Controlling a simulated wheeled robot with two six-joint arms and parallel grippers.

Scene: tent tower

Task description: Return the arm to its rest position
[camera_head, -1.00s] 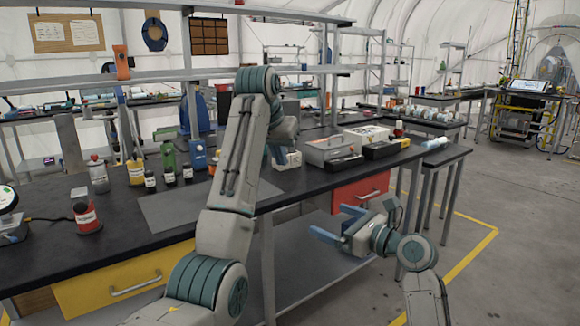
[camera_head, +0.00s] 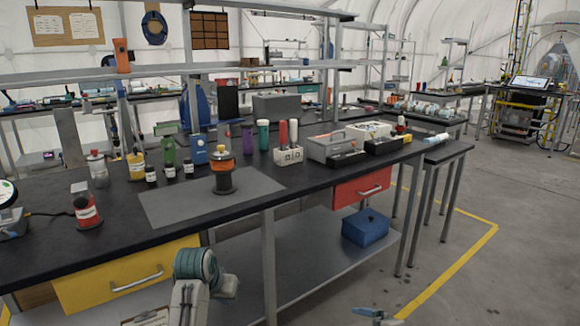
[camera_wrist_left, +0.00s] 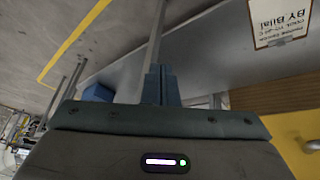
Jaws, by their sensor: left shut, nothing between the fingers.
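In the left wrist view my left gripper (camera_wrist_left: 161,86) has its two blue fingers shut together with nothing between them. It is in front of the bench, with the grey lower shelf beyond it. In the head view my left arm is folded low at the bottom, where its teal ringed joint (camera_head: 196,264) shows below the bench edge; its fingers cannot be made out there. The tip of my right gripper (camera_head: 374,313) shows at the bottom edge, right of centre. The rest of it is cut off.
The black bench (camera_head: 115,235) carries a grey mat (camera_head: 165,207) with an orange-and-black jar (camera_head: 222,172). A white rack (camera_head: 288,157) and a grey toolbox (camera_head: 326,148) stand to the right. A blue box (camera_head: 365,227) is on the lower shelf. The floor at right is clear.

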